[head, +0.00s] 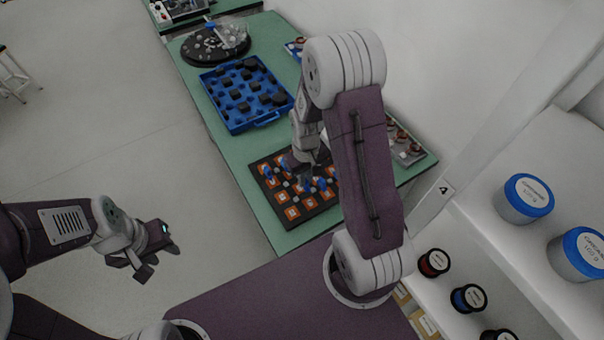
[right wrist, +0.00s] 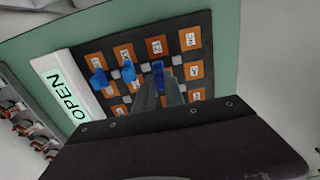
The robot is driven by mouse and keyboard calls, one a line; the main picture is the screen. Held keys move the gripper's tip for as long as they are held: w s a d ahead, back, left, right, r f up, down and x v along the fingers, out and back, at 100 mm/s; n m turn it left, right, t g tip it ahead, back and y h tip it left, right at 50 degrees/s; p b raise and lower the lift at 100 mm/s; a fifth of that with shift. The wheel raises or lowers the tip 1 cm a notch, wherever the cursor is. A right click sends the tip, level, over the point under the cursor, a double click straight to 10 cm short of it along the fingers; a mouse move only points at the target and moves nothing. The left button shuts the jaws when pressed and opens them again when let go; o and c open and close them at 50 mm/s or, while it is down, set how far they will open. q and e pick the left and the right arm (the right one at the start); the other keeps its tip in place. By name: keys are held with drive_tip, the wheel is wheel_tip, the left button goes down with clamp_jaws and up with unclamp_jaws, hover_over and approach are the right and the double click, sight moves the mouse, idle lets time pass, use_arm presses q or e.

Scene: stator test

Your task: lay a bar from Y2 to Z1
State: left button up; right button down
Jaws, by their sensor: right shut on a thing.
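The dark board (head: 322,207) with orange labelled squares lies on the green table, and it also shows in the right wrist view (right wrist: 202,25). The labels are too small to read surely. My right gripper (head: 308,172) is over the board, pointing down, its fingers (right wrist: 160,92) shut on a blue piece (right wrist: 158,68). The fingers hide much of this piece, and I cannot tell whether it touches the board. Other blue pieces (right wrist: 98,80) and (right wrist: 128,71) stand on the board to its left. My left gripper (head: 155,257) is empty and open, away from the table over the floor.
A white plate marked OPEN (right wrist: 65,92) lies along the board's edge. A blue tray (head: 236,125) with dark blocks is behind the board, and a round dark turntable (head: 205,55) farther back. A grey fixture (head: 405,150) is at the right. Shelves with blue-lidded jars (head: 525,200) stand at right.

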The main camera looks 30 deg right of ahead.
drive_tip(key=shift+s+a, duration=0.15)
drive_tip(key=shift+s, duration=0.1)
drive_tip(key=shift+f+b, duration=0.15)
drive_tip(key=shift+b, duration=0.15)
wheel_tip(320, 180, down, 3)
drive_tip(key=b, duration=0.2)
drive_tip(key=shift+w+b, duration=0.1)
drive_tip(key=shift+b, duration=0.3)
drive_tip(key=shift+f, duration=0.1)
drive_tip(key=shift+f+b, duration=0.4)
drive_tip(key=shift+f, duration=0.2)
